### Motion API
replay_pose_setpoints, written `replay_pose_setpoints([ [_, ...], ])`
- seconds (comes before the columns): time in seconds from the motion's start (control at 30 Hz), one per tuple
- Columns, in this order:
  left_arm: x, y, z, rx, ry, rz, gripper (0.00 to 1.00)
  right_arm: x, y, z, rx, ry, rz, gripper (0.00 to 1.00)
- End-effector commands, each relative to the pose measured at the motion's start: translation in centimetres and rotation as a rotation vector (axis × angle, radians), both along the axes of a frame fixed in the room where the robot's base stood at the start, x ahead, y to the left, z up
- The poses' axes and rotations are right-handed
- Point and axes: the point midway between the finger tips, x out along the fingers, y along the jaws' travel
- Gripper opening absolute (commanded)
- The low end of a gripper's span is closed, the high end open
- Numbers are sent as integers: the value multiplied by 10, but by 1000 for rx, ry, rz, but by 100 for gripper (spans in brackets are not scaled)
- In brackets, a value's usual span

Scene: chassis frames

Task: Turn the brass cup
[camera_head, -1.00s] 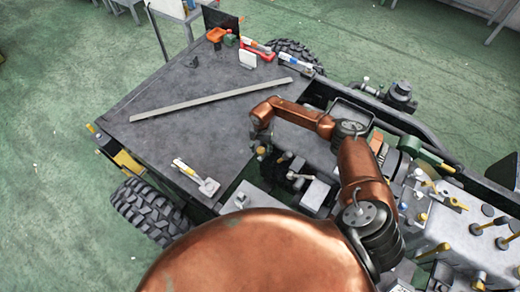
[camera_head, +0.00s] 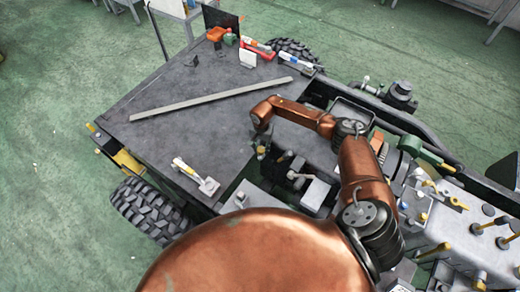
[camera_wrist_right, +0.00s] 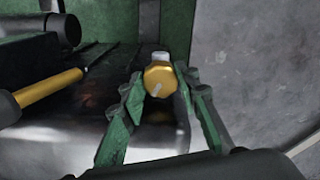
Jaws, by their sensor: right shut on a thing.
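The brass cup (camera_wrist_right: 159,80) shows in the right wrist view as a gold, faceted cap with a pale mark on its face. A pale stub stands just behind it. My right gripper (camera_wrist_right: 160,86) has its green fingers on both sides of the cup, shut on it. In the head view, my right gripper (camera_head: 261,148) points down at the chassis just right of the dark flat plate; the cup is too small there to make out clearly. My left gripper is not in view.
A yellow-handled rod (camera_wrist_right: 50,87) lies left of the cup in the wrist view. In the head view, the dark plate (camera_head: 165,145) carries a long grey bar (camera_head: 210,98) and a white-and-yellow tool (camera_head: 196,177). Levers and blocks (camera_head: 300,178) crowd the space right of the gripper.

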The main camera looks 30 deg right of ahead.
Motion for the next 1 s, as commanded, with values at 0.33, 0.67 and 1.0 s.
replay_pose_setpoints([
  [0.33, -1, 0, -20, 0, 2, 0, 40, -1, -4, -4, -7, 4, -228, 5],
  [0.67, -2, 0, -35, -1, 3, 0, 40, -2, -5, -3, -9, 5, -512, 5],
  [1.0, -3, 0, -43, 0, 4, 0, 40, -3, -6, -2, -12, 5, -714, 5],
])
